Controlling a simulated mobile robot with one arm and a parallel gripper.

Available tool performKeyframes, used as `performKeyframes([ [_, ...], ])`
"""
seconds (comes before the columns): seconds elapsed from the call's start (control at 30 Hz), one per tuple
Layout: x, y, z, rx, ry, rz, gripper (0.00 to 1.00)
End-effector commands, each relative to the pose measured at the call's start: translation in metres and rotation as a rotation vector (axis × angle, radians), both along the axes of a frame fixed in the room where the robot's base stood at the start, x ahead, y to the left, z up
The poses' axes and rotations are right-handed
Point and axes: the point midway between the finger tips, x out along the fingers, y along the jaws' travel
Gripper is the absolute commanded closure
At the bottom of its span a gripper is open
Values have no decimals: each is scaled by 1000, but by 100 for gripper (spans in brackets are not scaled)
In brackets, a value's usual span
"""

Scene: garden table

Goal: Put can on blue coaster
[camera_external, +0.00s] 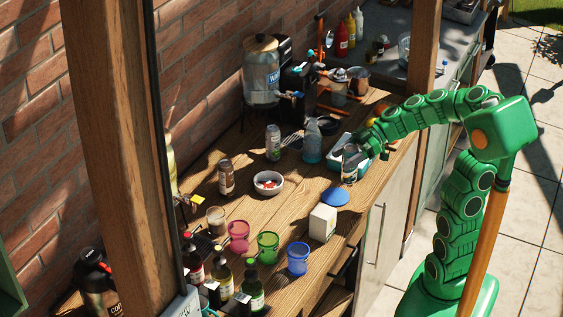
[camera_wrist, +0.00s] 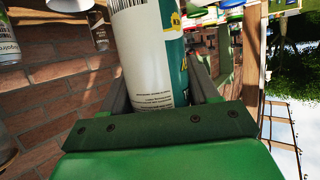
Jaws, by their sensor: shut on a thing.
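My gripper (camera_external: 366,148) is at the end of the green arm, near the table's right side, and is shut on a can (camera_external: 349,172). In the wrist view the can (camera_wrist: 152,60) stands between the two fingers, with a white label, a barcode and a teal side. The blue coaster (camera_external: 335,197) lies flat and bare on the wooden table, just in front of and slightly left of the held can. I cannot tell whether the can's bottom touches the table. The coaster is not clearly seen in the wrist view.
A white box (camera_external: 322,223) stands close in front of the coaster. A white bowl (camera_external: 268,183) is to its left. A teal container (camera_external: 337,152) and a blue bottle (camera_external: 312,143) are behind. Pink (camera_external: 238,237), green (camera_external: 267,246) and blue (camera_external: 298,258) cups stand nearer the front.

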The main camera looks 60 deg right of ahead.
Motion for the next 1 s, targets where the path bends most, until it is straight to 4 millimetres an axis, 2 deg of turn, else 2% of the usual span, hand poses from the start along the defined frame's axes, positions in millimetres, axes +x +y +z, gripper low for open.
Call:
performKeyframes([
  [0.43,35,-9,-45,2,2,-1,81],
  [0.77,43,-11,-55,1,-1,0,81],
  [1.0,46,-12,-79,4,2,0,81],
])
